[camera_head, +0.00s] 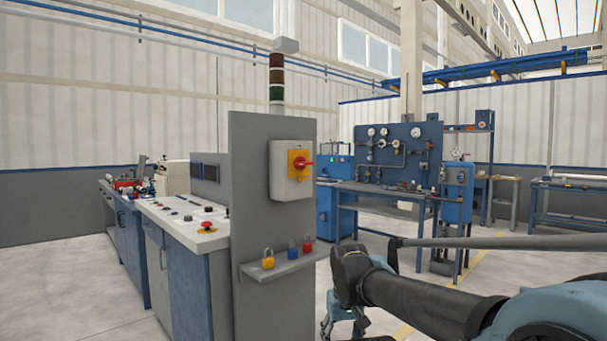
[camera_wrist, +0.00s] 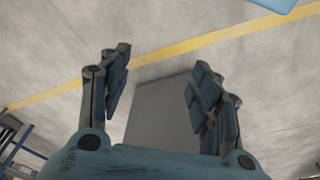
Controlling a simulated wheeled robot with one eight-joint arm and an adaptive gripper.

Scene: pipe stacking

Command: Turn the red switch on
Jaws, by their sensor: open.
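The red switch (camera_head: 302,162) is a red rotary handle on a yellow plate, on the front of a light grey box (camera_head: 291,188). The box is fixed to an upright grey panel. The handle appears to lie roughly sideways, but it is too small to tell its setting. My gripper (camera_head: 343,328) is low and to the right of the panel in the head view, below the switch and apart from it. In the wrist view my gripper (camera_wrist: 158,95) has its two fingers spread with nothing between them. The switch is not in the wrist view.
A small shelf (camera_head: 285,266) below the box carries a yellow padlock (camera_head: 268,259), a blue one (camera_head: 293,253) and a red one (camera_head: 307,246). A control console (camera_head: 190,235) stands left of the panel. A blue workbench (camera_head: 375,190) stands behind. Open floor lies right of the panel.

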